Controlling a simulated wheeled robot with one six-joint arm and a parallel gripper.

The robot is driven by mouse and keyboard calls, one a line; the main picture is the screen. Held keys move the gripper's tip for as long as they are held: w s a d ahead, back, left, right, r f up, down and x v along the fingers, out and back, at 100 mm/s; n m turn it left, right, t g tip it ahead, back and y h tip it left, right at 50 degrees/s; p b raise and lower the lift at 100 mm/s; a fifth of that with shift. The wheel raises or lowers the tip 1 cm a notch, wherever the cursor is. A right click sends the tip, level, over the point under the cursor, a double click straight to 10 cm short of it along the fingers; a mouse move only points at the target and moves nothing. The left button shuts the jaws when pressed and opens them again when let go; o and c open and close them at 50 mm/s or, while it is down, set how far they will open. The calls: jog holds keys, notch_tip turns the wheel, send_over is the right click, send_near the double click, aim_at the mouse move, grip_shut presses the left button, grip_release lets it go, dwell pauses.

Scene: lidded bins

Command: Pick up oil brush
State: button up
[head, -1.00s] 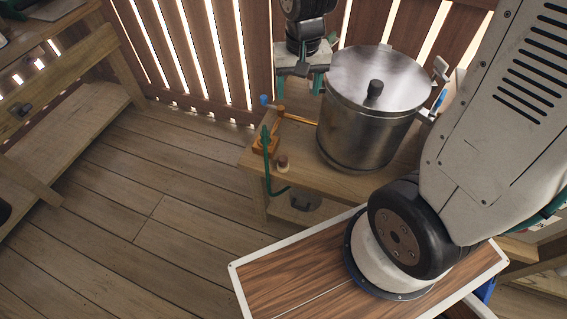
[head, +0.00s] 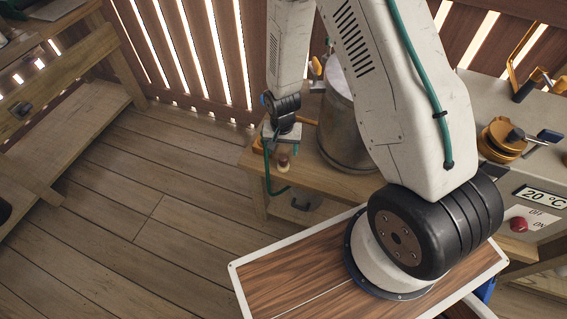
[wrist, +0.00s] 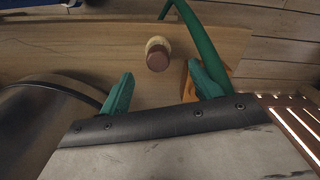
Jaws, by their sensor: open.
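A small round piece with a reddish-brown top and tan sides, which looks like the oil brush (head: 284,162), sits near the left end of the wooden table (head: 345,184). In the wrist view the oil brush (wrist: 157,56) shows just beyond the gap between my fingertips. My gripper (wrist: 162,88) is open and empty, with a green finger on each side of that gap. In the head view my gripper (head: 281,138) points down above the table end, just above the brush; its fingertips are hard to make out there.
A large metal pot (head: 340,125) stands right of the brush; its curved side (wrist: 35,125) fills the left of the wrist view. A grey control box (head: 530,185) stands further right.

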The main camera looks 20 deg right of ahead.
aim_at(283, 157)
notch_tip(283, 157, down, 7)
jog(key=shift+s+f, duration=0.15)
jog(key=c, duration=1.1)
